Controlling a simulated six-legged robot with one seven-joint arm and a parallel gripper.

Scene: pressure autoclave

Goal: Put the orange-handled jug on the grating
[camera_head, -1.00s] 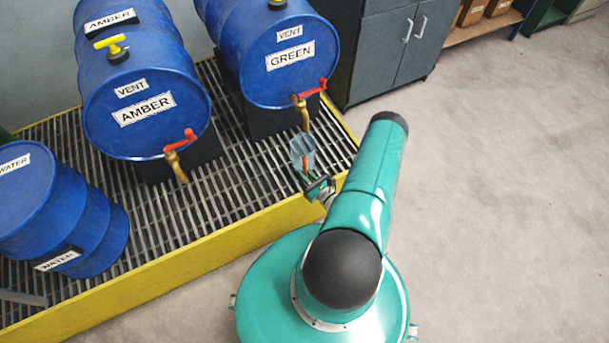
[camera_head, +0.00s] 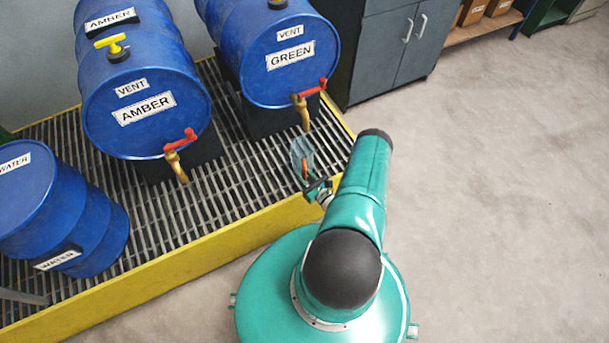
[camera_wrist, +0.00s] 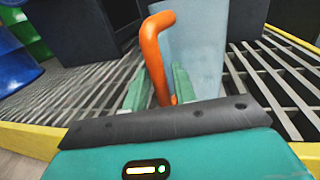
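The jug (camera_head: 301,151) is pale blue-grey with an orange handle (camera_wrist: 151,50). It is over the front right part of the grating (camera_head: 262,180), below the brass tap of the drum labelled GREEN. In the wrist view the jug (camera_wrist: 195,50) stands roughly upright just beyond my fingers. My gripper (camera_wrist: 159,90) has its two green fingers on either side of the lower handle and appears shut on it. The jug's base is hidden behind my gripper, so I cannot tell whether it touches the grating bars.
Blue drums labelled AMBER (camera_head: 140,115) and GREEN (camera_head: 285,60) lie on supports over the grating, their red-levered taps facing forward. A WATER drum (camera_head: 75,225) is at left. A yellow edge (camera_head: 190,262) borders the grating. A grey cabinet (camera_head: 385,50) stands behind; floor at right is clear.

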